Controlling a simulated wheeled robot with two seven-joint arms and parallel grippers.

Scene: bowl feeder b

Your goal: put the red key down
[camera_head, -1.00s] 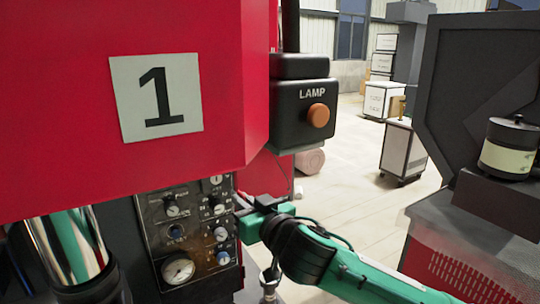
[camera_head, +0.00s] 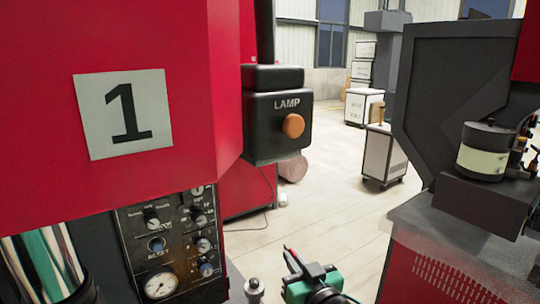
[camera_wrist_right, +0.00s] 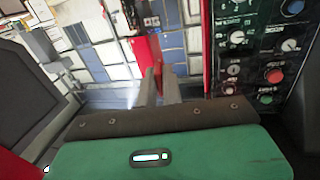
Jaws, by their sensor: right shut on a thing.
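My right gripper (camera_head: 295,262) is low in the middle of the head view, to the right of the control panel (camera_head: 160,245) and apart from it. It is shut on the red key (camera_head: 289,249), of which only a small red end shows above the fingers. In the right wrist view the grey fingers (camera_wrist_right: 159,88) are close together with a bit of red between their tips. The key's full shape is hidden. The panel's knobs and buttons show at the right of the wrist view (camera_wrist_right: 262,45). My left gripper is not in view.
The red machine (camera_head: 200,60) marked 1 carries a black lamp box (camera_head: 270,125) with an orange button. A second machine (camera_head: 440,120) with a grey ledge (camera_head: 465,225) stands at the right, a round canister (camera_head: 485,150) on it. Open floor (camera_head: 325,205) lies between.

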